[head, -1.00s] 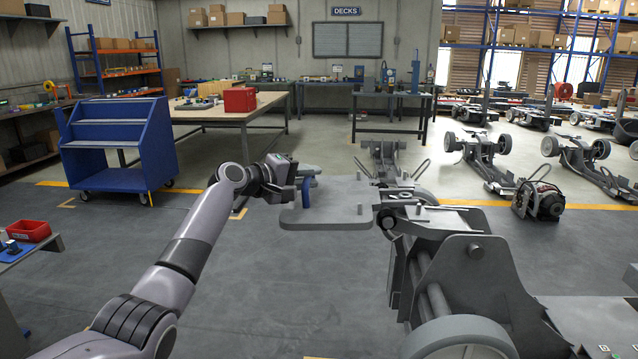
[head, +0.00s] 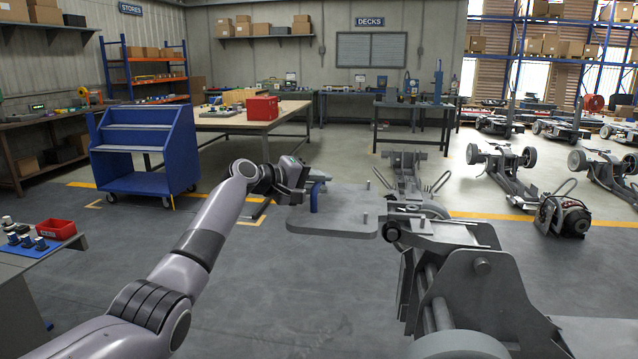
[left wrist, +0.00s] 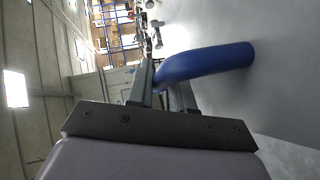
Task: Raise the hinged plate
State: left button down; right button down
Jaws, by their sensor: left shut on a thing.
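The hinged plate (head: 345,212) is a flat grey plate with rounded corners, beside the grey chassis (head: 450,260) in the head view. It lies roughly level, with a short peg near its right side. A blue handle (head: 315,197) stands up at its left part. My left gripper (head: 303,190) comes from the left and is shut on the blue handle. In the left wrist view the blue handle (left wrist: 205,63) passes between the fingers, with the grey plate surface (left wrist: 285,60) to the right. My right gripper is not in view.
A blue cart (head: 150,150) stands behind my left arm. A workbench (head: 255,122) with a red box is farther back. A side table with a red bin (head: 55,229) is at the left edge. More chassis (head: 500,165) stand at the right. The floor under the plate is clear.

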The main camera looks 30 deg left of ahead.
pick_arm(q)
jog(key=shift+d+r, duration=0.15)
jog(key=shift+r, duration=0.1)
jog(key=c, duration=1.1)
grip_release()
jog(key=shift+v, duration=1)
jog(key=shift+b+v, duration=0.55)
jog(key=shift+v, duration=2)
jog(key=shift+s, duration=0.1)
